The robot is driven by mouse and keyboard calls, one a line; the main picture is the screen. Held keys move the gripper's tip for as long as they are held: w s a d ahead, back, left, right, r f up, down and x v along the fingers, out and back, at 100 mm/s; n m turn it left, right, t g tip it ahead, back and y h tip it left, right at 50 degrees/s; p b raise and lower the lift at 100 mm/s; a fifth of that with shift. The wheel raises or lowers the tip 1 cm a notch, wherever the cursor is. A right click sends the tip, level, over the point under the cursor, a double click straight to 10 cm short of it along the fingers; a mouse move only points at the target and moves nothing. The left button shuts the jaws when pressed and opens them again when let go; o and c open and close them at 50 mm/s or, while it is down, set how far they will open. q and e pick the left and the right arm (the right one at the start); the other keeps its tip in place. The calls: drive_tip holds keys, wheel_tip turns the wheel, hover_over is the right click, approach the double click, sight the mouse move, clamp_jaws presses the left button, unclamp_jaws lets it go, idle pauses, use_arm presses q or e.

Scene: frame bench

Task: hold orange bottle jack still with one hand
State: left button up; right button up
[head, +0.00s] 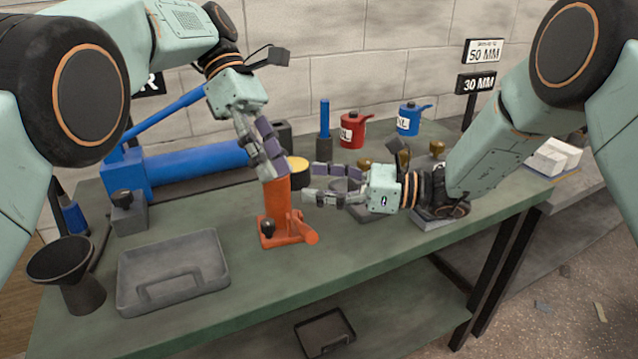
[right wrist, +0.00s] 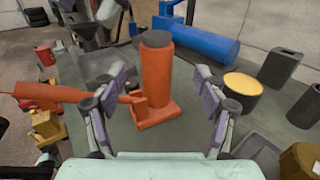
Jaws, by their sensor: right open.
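The orange bottle jack (head: 278,205) stands upright on the green bench, its base and side lever (head: 308,234) showing in the head view. In the right wrist view the jack (right wrist: 156,72) has a dark top and stands ahead, between the finger lines. My right gripper (head: 312,182) is open and empty, just right of the jack, fingers pointing at it; its fingers also show in the wrist view (right wrist: 161,78). My left gripper (head: 268,160) hangs over the jack's top and hides it in the head view. Its fingers overlap there, so its opening and any contact are unclear.
A blue cylinder (head: 195,165) lies behind the jack. A dark pot with a yellow top (head: 298,165) stands close behind it. A grey tray (head: 172,270) and a dark funnel (head: 70,270) are at front left. Red (head: 352,130) and blue (head: 408,120) cans stand at the back.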

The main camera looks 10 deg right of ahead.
sight(276, 180)
drive_tip(key=shift+s+x, duration=0.2)
drive_tip(key=shift+x, duration=3.9)
drive_tip(key=shift+f, duration=0.2)
clamp_jaws()
